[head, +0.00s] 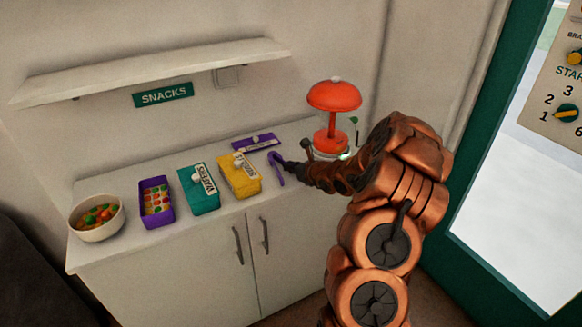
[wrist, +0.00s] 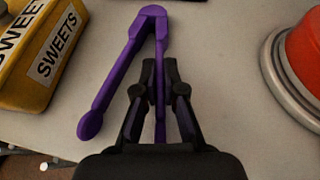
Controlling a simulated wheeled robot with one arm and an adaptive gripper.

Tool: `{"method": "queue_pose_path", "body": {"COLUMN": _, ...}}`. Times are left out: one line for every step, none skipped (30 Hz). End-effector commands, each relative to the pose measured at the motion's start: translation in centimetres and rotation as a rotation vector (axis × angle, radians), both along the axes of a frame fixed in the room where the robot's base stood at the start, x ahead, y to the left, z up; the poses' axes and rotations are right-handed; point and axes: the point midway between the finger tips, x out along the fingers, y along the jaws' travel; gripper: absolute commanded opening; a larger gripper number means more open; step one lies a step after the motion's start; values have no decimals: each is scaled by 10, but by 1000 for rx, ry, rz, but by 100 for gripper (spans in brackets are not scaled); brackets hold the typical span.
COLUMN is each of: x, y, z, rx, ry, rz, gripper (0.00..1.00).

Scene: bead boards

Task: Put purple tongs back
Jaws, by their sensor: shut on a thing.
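The purple tongs (head: 276,172) are at the counter's right half, in front of the purple lid. In the wrist view the tongs (wrist: 152,18) have their hinge end pointing away from me and their two arms spread. My gripper (wrist: 160,68) is shut on the right arm of the tongs; the left arm hangs free outside the fingers. In the head view my gripper (head: 290,166) reaches in from the right, low over the counter. I cannot tell whether the tongs touch the counter. The tongs' right arm is partly hidden between the fingers.
On the counter (head: 130,249) stand a bowl (head: 97,232), an open purple box (head: 157,222) of sweets, a teal box (head: 199,203) and a yellow box (head: 240,187). The purple lid (head: 257,142) lies behind. A red lamp-like thing (head: 334,97) stands right. A shelf (head: 150,68) hangs above.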

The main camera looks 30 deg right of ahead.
Motion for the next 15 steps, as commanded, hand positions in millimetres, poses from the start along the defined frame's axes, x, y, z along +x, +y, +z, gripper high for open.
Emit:
{"method": "queue_pose_path", "body": {"x": 0, "y": 0, "z": -2, "rx": 0, "ry": -1, "rz": 0, "gripper": 0}}
{"method": "queue_pose_path", "body": {"x": 0, "y": 0, "z": -3, "rx": 0, "ry": 0, "rz": 0, "gripper": 0}}
{"method": "queue_pose_path", "body": {"x": 0, "y": 0, "z": -2, "rx": 0, "ry": 0, "rz": 0, "gripper": 12}}
{"method": "queue_pose_path", "body": {"x": 0, "y": 0, "z": -2, "rx": 0, "ry": 0, "rz": 0, "gripper": 15}}
{"method": "queue_pose_path", "body": {"x": 0, "y": 0, "z": -2, "rx": 0, "ry": 0, "rz": 0, "gripper": 18}}
{"method": "queue_pose_path", "body": {"x": 0, "y": 0, "z": -2, "rx": 0, "ry": 0, "rz": 0, "gripper": 22}}
{"method": "queue_pose_path", "body": {"x": 0, "y": 0, "z": -2, "rx": 0, "ry": 0, "rz": 0, "gripper": 25}}
{"method": "queue_pose_path", "body": {"x": 0, "y": 0, "z": -2, "rx": 0, "ry": 0, "rz": 0, "gripper": 28}}
{"method": "queue_pose_path", "body": {"x": 0, "y": 0, "z": -2, "rx": 0, "ry": 0, "rz": 0, "gripper": 32}}
{"method": "queue_pose_path", "body": {"x": 0, "y": 0, "z": -2, "rx": 0, "ry": 0, "rz": 0, "gripper": 34}}
{"method": "queue_pose_path", "body": {"x": 0, "y": 0, "z": -2, "rx": 0, "ry": 0, "rz": 0, "gripper": 34}}
{"method": "queue_pose_path", "body": {"x": 0, "y": 0, "z": -2, "rx": 0, "ry": 0, "rz": 0, "gripper": 34}}
{"method": "queue_pose_path", "body": {"x": 0, "y": 0, "z": -2, "rx": 0, "ry": 0, "rz": 0, "gripper": 34}}
{"method": "queue_pose_path", "body": {"x": 0, "y": 0, "z": -2, "rx": 0, "ry": 0, "rz": 0, "gripper": 34}}
{"method": "queue_pose_path", "body": {"x": 0, "y": 0, "z": -2, "rx": 0, "ry": 0, "rz": 0, "gripper": 34}}
